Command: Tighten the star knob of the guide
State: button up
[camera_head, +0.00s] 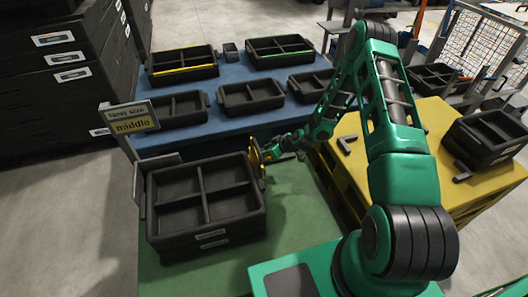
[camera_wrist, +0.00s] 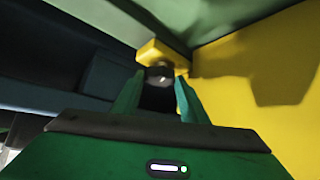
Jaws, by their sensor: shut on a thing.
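The guide is a small yellow part (camera_head: 256,159) at the right side of the black divided crate in the head view. In the wrist view its yellow block (camera_wrist: 163,52) shows beyond the fingertips. The star knob (camera_wrist: 160,72) is a small dark round piece in front of that block, between the two green fingers. My gripper (camera_wrist: 158,88) is shut on the knob. In the head view my gripper (camera_head: 269,153) reaches in from the right, level with the guide, and hides the knob. The knob's lobes are too dark to make out.
The black four-compartment crate (camera_head: 205,176) stands on the green table (camera_head: 300,205) left of my gripper. A blue table (camera_head: 215,88) with several black trays lies behind. A yellow table (camera_head: 432,118) with a black crate (camera_head: 485,137) stands at the right. A "middle" sign (camera_head: 131,122) stands at left.

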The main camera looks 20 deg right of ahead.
jog(key=shift+a+r+m+t+h, duration=0.15)
jog(key=shift+m+t+h, duration=0.1)
jog(key=shift+m+h, duration=0.3)
jog(key=shift+a+f+m+t+h, duration=0.15)
jog(key=shift+m+t+h, duration=0.15)
jog(key=shift+m, duration=0.45)
jog(key=shift+w+r+m+h, duration=0.1)
jog(key=shift+r+m+h, duration=0.05)
jog(key=shift+m+h, duration=0.15)
jog(key=o, duration=1)
jog(key=shift+o, duration=0.2)
jog(key=shift+s, duration=0.25)
jog(key=shift+a, duration=0.1)
